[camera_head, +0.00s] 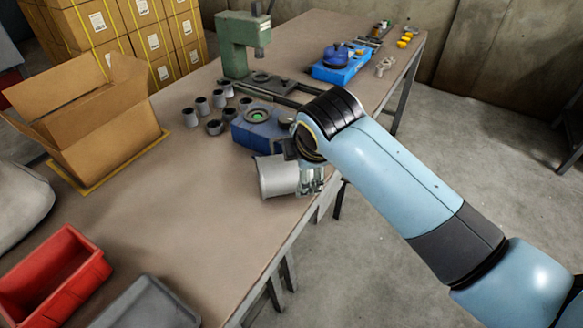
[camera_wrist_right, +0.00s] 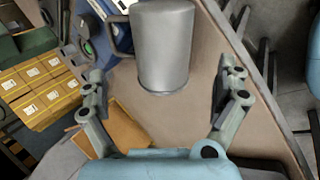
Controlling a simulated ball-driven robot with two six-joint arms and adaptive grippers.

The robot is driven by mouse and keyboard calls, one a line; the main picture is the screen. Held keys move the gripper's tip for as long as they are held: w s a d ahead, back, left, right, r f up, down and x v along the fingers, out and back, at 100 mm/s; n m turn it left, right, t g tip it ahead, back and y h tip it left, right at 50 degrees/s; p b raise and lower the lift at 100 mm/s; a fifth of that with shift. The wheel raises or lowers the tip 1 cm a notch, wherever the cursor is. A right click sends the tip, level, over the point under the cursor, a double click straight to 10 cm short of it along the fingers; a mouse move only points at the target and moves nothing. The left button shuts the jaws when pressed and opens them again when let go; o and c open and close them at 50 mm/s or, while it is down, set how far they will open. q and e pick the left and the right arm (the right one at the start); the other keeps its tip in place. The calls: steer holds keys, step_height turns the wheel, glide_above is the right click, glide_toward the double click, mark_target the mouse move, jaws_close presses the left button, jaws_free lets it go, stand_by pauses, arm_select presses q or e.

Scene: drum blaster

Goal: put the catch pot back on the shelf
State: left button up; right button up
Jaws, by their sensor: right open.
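The catch pot, a plain grey metal cylinder (camera_head: 277,175), is at the table's right edge, just in front of the blue machine. It also shows in the right wrist view (camera_wrist_right: 165,45), at the top middle. My right gripper (camera_head: 312,181) is beside the pot on its right in the head view. In the right wrist view the gripper's two fingers (camera_wrist_right: 163,88) are wide apart, with the pot ahead between their lines and a gap on both sides. I cannot make out the shelf for sure. My left gripper is not in view.
A blue machine (camera_head: 256,131) with a green-centred round top and several small grey cups (camera_head: 203,106) stand behind the pot. A green press (camera_head: 240,45) is farther back. An open cardboard box (camera_head: 100,125), red bin (camera_head: 55,275) and grey tray (camera_head: 150,305) are left. The table's middle is clear.

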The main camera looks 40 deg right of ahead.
mark_target(296, 167)
steer(key=x, duration=0.4)
steer(key=shift+w+d+f, duration=0.1)
steer(key=shift+w+f, duration=0.05)
steer(key=shift+f, duration=0.15)
steer(key=x, duration=0.3)
steer(key=b+x, duration=0.1)
steer(key=x, duration=0.1)
steer(key=shift+f, duration=0.5)
steer(key=shift+r, duration=0.1)
steer(key=c, duration=1.5)
steer(key=shift+o, duration=0.2)
